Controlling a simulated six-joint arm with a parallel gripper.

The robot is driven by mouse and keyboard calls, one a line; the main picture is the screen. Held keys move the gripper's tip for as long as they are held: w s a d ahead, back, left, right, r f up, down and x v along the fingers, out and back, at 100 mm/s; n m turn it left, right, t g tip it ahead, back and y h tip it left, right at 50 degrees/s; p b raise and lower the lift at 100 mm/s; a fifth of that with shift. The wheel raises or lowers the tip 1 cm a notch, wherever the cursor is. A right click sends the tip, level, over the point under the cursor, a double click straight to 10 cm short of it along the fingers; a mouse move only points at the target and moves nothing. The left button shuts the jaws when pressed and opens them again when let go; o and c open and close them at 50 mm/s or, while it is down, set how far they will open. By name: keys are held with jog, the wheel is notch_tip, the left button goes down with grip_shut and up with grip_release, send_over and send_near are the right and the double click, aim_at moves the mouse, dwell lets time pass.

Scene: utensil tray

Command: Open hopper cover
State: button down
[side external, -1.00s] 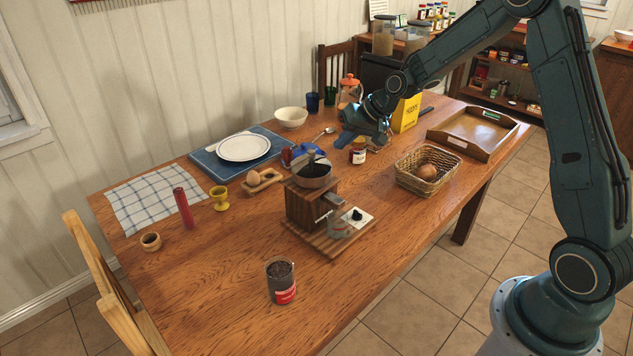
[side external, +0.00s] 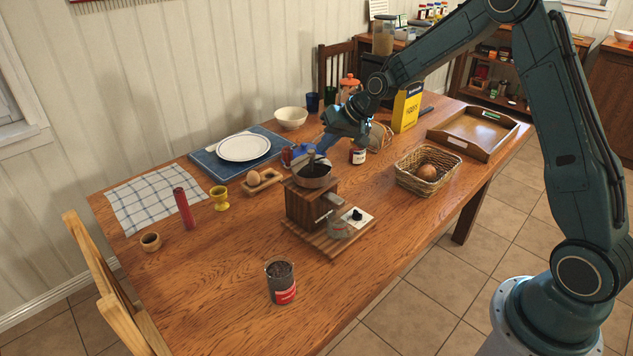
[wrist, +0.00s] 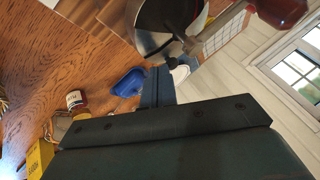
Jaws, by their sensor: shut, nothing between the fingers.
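The wooden grinder (side external: 305,207) stands on a slatted board on the table. Its round metal hopper (side external: 314,181) is on top and has a dark interior. A thin piece (side external: 310,160) stands up at the hopper's rim; I cannot tell whether it is the cover or the crank. My gripper (side external: 322,150) is shut and empty, just above and behind the hopper. In the wrist view the closed fingers (wrist: 158,86) point at the hopper (wrist: 148,38), close to its rim. A crank with a brown knob (wrist: 281,10) reaches across there. Contact cannot be told.
A blue object (wrist: 130,82) and a labelled jar (side external: 358,156) are close to my gripper. A yellow box (side external: 406,108), wicker basket (side external: 416,187) and wooden tray (side external: 474,152) are to the right. A can (side external: 281,283) stands in front. The front right table is clear.

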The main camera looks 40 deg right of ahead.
jog(key=shift+w+n+g+y, duration=0.2)
jog(key=shift+w+n+y, duration=0.15)
jog(key=shift+n, duration=0.25)
jog(key=shift+w+n+g+y, duration=0.2)
jog(key=shift+n+y, duration=0.15)
jog(key=shift+n, duration=0.25)
jog(key=d+f+v, duration=0.1)
jog(key=d+v, duration=0.1)
jog(key=v, duration=1)
jog(key=shift+s+d+f, duration=0.25)
jog(key=shift+s, duration=0.05)
jog(key=shift+s+m+h, duration=0.15)
jog(key=shift+m+h, duration=0.15)
jog(key=shift+m, duration=0.1)
